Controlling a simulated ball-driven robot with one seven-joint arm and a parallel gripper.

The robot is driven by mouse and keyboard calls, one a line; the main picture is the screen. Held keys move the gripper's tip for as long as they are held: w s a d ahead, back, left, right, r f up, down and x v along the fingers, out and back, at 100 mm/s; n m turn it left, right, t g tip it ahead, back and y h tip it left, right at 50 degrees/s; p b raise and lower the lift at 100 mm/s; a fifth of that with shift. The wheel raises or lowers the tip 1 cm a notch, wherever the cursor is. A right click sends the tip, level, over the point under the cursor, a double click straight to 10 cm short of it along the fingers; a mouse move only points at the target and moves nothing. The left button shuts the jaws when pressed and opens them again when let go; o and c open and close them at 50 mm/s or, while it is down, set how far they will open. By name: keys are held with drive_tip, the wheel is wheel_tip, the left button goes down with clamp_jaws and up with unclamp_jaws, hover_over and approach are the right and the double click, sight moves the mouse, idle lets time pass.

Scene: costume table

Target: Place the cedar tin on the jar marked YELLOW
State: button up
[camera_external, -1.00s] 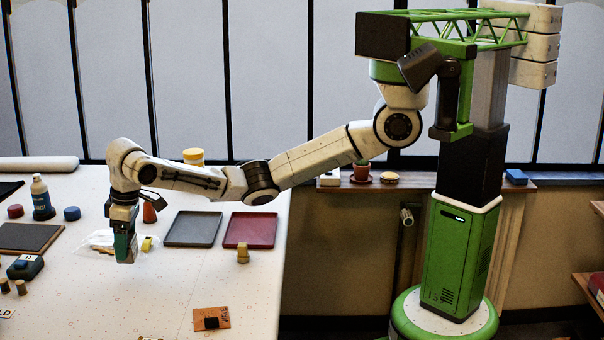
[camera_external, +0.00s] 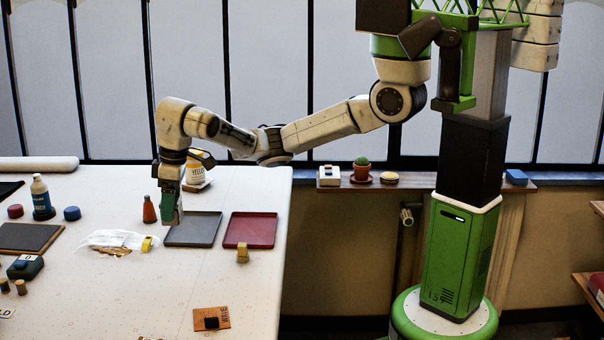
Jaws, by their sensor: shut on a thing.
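My gripper (camera_external: 171,214) points down over the white table, just left of the dark grey tray. It is shut on a teal-green piece (camera_external: 168,207), which I take to be the cedar tin; fingers and tin are hard to tell apart at this size. The jar marked YELLOW (camera_external: 196,170) stands farther back on the table, on a small brownish base. It is white with yellow lettering.
The grey tray (camera_external: 207,241) and red tray (camera_external: 263,241) are at right. The front middle is mostly clear.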

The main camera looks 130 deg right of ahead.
drive_tip(key=shift+s, duration=0.2)
drive_tip(key=s+d+r+m, duration=0.3)
drive_tip(key=s+d, duration=0.5)
drive_tip(key=d, duration=0.1)
drive_tip(key=s+d+r+m, duration=0.2)
drive_tip(key=s+d+r, duration=0.2)
drive_tip(key=s+d, duration=0.55)
drive_tip(key=s+d+r+m, duration=0.2)
drive_tip(key=s+d, duration=0.1)
drive_tip(key=s, duration=0.4)
drive_tip(key=s+d+r+m+g+p, duration=0.1)
drive_tip(key=s+d+r, duration=0.15)
drive_tip(key=s, duration=0.45)
drive_tip(key=s+d+r+m, duration=0.1)
drive_tip(key=s+d+m, duration=0.15)
drive_tip(key=s, duration=0.35)
approach(192, 150)
drive_tip(key=shift+a+f+n, duration=0.2)
drive_tip(key=shift+a+n, duration=0.15)
drive_tip(key=shift+a, duration=0.15)
drive_tip(key=shift+w+d+f, duration=0.25)
drive_tip(key=shift+d+f, duration=0.2)
drive_tip(key=shift+f, duration=0.35)
drive_tip(key=shift+f+h+p, duration=0.3)
drive_tip(key=shift+f+p, duration=0.3)
drive_tip(key=shift+f, duration=0.8)
drive_tip(key=shift+f, duration=0.15)
